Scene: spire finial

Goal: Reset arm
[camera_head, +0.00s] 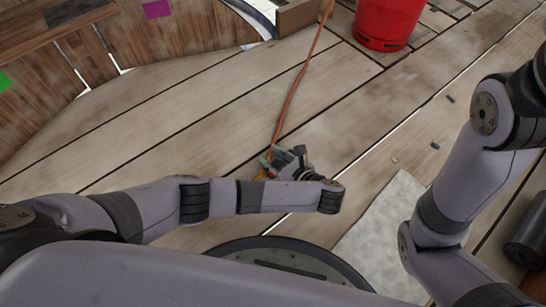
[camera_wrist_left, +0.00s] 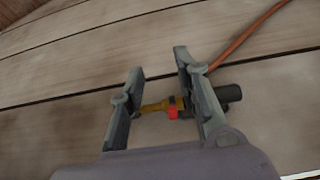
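My left gripper (camera_head: 286,158) is low over the plank floor near the middle of the head view, partly hidden by its own wrist. In the left wrist view its two fingers (camera_wrist_left: 158,65) stand apart. A torch-like tool with a yellow body, red part and black end (camera_wrist_left: 174,107) shows between and behind the fingers. The fingers do not look closed on it; whether it lies on the floor is unclear. In the head view only a little yellow of the tool (camera_head: 262,174) shows beside the gripper. My right arm is at the right; its gripper is out of view.
An orange hose (camera_head: 300,78) runs from the tool area up the floor. A red gas cylinder (camera_head: 385,20) stands at the top right. A curved wooden wall (camera_head: 150,40) is at upper left. A pale sheet (camera_head: 385,225) and a dark cylinder (camera_head: 527,235) lie at lower right.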

